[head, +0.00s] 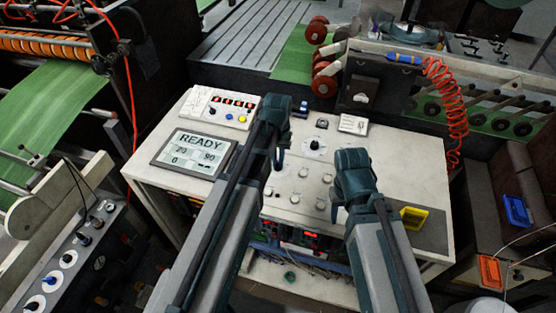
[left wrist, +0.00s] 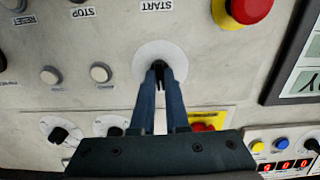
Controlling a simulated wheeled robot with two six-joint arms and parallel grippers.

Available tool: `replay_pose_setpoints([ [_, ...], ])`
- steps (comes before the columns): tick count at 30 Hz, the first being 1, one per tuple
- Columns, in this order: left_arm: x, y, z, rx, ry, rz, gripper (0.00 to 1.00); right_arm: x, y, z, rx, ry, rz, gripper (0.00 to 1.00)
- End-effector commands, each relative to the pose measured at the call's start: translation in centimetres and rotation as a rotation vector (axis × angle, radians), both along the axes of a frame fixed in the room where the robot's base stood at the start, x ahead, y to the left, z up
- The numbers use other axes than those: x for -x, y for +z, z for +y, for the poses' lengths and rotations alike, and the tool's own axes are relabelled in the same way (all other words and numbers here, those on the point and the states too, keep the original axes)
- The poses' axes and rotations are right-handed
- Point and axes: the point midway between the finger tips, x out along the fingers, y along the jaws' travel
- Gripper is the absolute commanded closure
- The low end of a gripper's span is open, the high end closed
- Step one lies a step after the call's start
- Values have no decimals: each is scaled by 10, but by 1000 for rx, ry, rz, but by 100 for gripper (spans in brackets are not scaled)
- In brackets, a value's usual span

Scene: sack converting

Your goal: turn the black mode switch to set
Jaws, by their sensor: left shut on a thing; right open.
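The black mode switch (left wrist: 161,84) stands on a round white dial (left wrist: 146,60) in the left wrist view, mostly hidden between my fingers. My left gripper (left wrist: 160,80) is shut on it. In the head view my left gripper (head: 278,164) reaches down to the console, and its arm hides the switch. The switch's pointing direction and the dial's position marks cannot be read. My right gripper (head: 337,213) is open, low over the console's right part, apart from the switch.
The console (head: 165,193) bears a screen (head: 193,153) reading READY and several pale buttons (head: 295,198). In the left wrist view a red button (left wrist: 250,8) sits close to the dial. Another black knob (head: 315,145) stands right of my left gripper. A yellow holder (head: 414,217) lies at the right.

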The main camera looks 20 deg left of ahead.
Motion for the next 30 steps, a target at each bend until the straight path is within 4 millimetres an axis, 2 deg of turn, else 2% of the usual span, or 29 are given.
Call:
replay_pose_setpoints([
  [21, 1, -1, 0, 0, 545, 3, 100, 0, 0, 0, 0, 0, 0, 50],
  [30, 1, -1, 0, 0, 699, 5, 100, 0, -1, 0, 0, 0, 0, 50],
])
